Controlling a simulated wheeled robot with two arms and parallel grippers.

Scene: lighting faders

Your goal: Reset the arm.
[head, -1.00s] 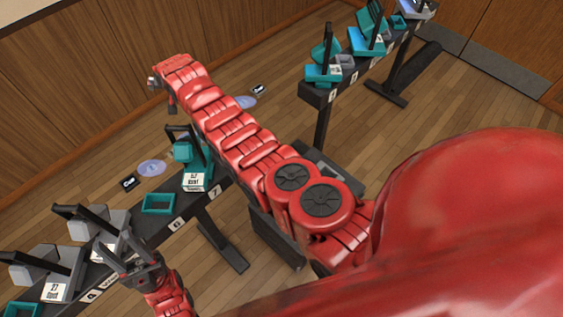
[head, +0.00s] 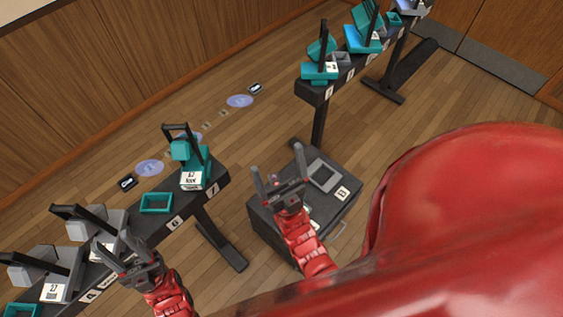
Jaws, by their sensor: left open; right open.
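My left gripper (head: 110,240) is red with dark fingers and sits low at the left, in front of a rail of lamps. Its two fingers are apart and hold nothing that I can see. My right gripper (head: 277,162) stands in the middle of the head view, fingers pointing up the picture. Its fingers are spread with nothing between them. It appears over the dark case (head: 335,205), hiding part of its top. I cannot tell its height above the case.
A dark rail (head: 150,232) with numbered tags carries grey and teal lamps at left, with a teal lamp (head: 188,150) at its end. A second rail (head: 318,92) holds more lamps at upper right.

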